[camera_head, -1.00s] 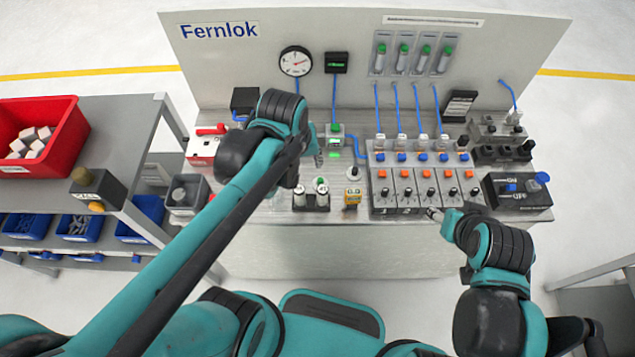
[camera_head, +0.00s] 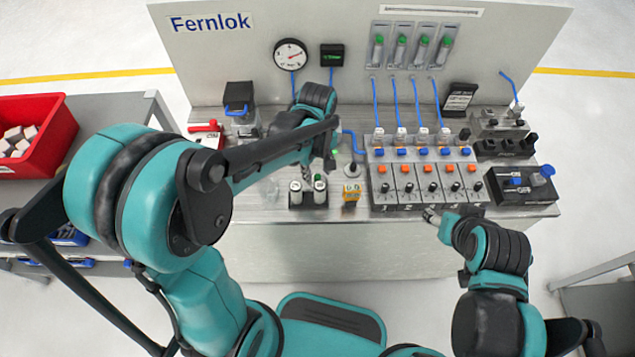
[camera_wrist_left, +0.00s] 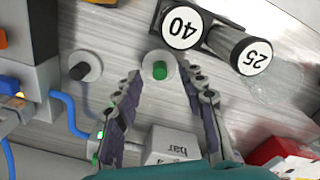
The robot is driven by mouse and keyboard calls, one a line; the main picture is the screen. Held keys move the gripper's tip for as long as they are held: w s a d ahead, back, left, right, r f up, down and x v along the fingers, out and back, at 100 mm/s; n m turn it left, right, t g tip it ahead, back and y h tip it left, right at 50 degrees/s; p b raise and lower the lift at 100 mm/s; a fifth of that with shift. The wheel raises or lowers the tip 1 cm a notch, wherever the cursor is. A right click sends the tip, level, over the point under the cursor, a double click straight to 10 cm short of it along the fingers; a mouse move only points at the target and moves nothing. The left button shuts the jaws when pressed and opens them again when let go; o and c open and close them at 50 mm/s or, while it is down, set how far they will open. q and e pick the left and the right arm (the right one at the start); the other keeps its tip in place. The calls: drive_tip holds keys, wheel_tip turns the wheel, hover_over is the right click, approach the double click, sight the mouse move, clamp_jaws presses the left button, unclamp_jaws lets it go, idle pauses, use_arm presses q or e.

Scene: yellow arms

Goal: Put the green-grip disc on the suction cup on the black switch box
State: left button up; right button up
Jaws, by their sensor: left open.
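The green-grip disc is a small pale round disc (camera_wrist_left: 149,62) with a green knob, standing on the metal worktop in the left wrist view. In the head view it is largely hidden behind my left gripper and the numbered cylinders. My left gripper (camera_wrist_left: 160,82) is open, pointing down, its fingertips on either side of the green knob in the picture; contact cannot be told. It also shows in the head view (camera_head: 307,168). The black switch box (camera_head: 522,195) is at the right end of the worktop, with a blue cup-like part (camera_head: 546,171) on it. My right gripper (camera_head: 432,214) is near the front edge; its opening is unclear.
The orange-button panel (camera_head: 430,182) stands between the left gripper and the switch box.

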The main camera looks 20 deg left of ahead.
use_arm(q)
wheel_tip(320, 180, down, 2)
drive_tip(key=shift+r, duration=0.1)
clamp_jaws()
drive_tip(key=shift+r, duration=0.15)
